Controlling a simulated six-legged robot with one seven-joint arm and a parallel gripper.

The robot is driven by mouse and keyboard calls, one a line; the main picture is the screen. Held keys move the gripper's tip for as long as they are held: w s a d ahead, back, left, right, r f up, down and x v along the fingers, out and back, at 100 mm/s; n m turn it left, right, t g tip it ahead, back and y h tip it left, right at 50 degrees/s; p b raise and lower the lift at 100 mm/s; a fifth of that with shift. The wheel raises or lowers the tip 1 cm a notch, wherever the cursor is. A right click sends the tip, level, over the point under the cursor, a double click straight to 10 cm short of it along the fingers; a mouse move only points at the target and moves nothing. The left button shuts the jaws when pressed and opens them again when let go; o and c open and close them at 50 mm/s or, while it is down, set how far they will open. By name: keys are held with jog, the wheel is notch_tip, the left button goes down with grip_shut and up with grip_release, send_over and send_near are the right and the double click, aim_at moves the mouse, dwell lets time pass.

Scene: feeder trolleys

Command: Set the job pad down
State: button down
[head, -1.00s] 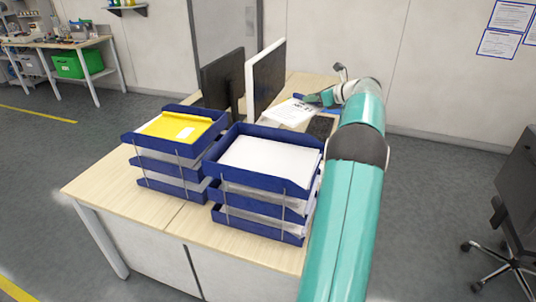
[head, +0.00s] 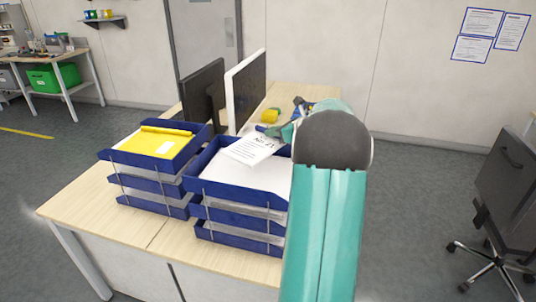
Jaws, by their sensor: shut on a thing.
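The job pad (head: 254,149) is a white printed sheet or pad, seen tilted in the head view. It overlaps the far part of the right-hand blue tray stack (head: 238,204); I cannot tell whether it touches the papers there. My gripper (head: 268,131) is at the pad's far edge and shut on it. My own arm hides part of the gripper and the right side of that stack. White paper (head: 228,183) lies in the stack's top tray.
A second blue tray stack (head: 150,188) with a yellow folder (head: 152,145) stands to the left. Two monitors (head: 204,96) stand behind. A yellow object (head: 270,116) lies on the desk (head: 118,222) beyond the gripper. The desk's front left is clear.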

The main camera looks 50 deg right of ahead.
aim_at(269, 143)
jog(key=a+f, duration=0.2)
jog(key=f, duration=0.1)
jog(key=shift+s+a+f, duration=0.1)
jog(key=shift+a+f, duration=0.1)
jog(key=shift+a, duration=0.15)
jog(key=shift+a+f, duration=0.15)
jog(key=shift+f, duration=0.8)
jog(key=shift+a+f, duration=0.15)
jog(key=shift+f, duration=0.8)
jog(key=shift+d+f, duration=0.1)
jog(key=shift+f, duration=0.05)
jog(key=c, duration=1.4)
grip_release()
jog(key=shift+o, duration=0.2)
